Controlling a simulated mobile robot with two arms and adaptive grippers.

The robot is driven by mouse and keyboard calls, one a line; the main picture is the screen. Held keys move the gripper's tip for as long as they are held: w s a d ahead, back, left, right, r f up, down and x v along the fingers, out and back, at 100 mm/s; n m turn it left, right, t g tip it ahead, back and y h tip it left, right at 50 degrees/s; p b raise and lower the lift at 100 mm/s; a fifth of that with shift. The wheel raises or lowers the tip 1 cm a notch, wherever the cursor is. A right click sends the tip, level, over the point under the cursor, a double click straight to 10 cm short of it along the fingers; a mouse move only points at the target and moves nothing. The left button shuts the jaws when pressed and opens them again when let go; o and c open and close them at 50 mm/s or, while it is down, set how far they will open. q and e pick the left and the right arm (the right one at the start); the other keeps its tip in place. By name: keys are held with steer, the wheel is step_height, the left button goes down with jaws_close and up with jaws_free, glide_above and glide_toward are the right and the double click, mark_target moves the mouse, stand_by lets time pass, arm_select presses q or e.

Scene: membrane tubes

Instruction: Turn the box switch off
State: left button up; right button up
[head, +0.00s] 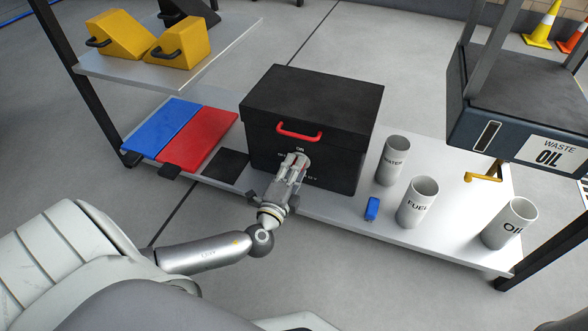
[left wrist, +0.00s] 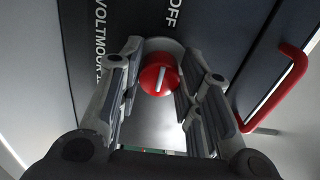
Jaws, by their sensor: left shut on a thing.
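The black box (head: 312,98) stands on the shelf, with a red handle (head: 299,133) on its front. In the left wrist view, its switch is a round red knob (left wrist: 159,75) with a white line on it. The line runs almost upright in that picture, slightly tilted. The word OFF is printed on the box just above the knob there. My left gripper (head: 298,160) is at the box's front, below the handle. Its fingers, also in the left wrist view (left wrist: 158,82), are shut on the red knob from both sides. In the head view the gripper hides the knob.
White cups marked WATER (head: 393,160), FUEL (head: 418,203) and OIL (head: 509,223) stand right of the box. A small blue object (head: 372,208) lies near the shelf edge. Blue (head: 162,127) and red (head: 198,140) panels lie left. A waste oil tank (head: 520,110) is at right.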

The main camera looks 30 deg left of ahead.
arm_select(q)
steer(key=shift+a, duration=0.15)
steer(key=o, duration=1)
steer(key=shift+s, duration=0.1)
steer(key=v, duration=1.2)
